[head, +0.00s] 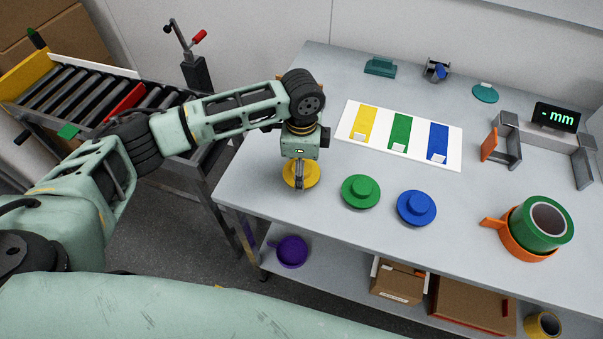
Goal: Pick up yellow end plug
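The yellow end plug (312,175) is a round flanged disc lying on the grey table near its left edge. My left gripper (299,184) points straight down over the plug's middle and hides its central knob. The fingers look narrow and close together at the knob, but whether they are closed on it cannot be made out. The plug appears to rest on the table. My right gripper is not in view.
A green plug (361,191) and a blue plug (416,208) lie to the right. Behind them is a white board (455,140) with yellow, green and blue strips. A roller conveyor (75,95) is at left.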

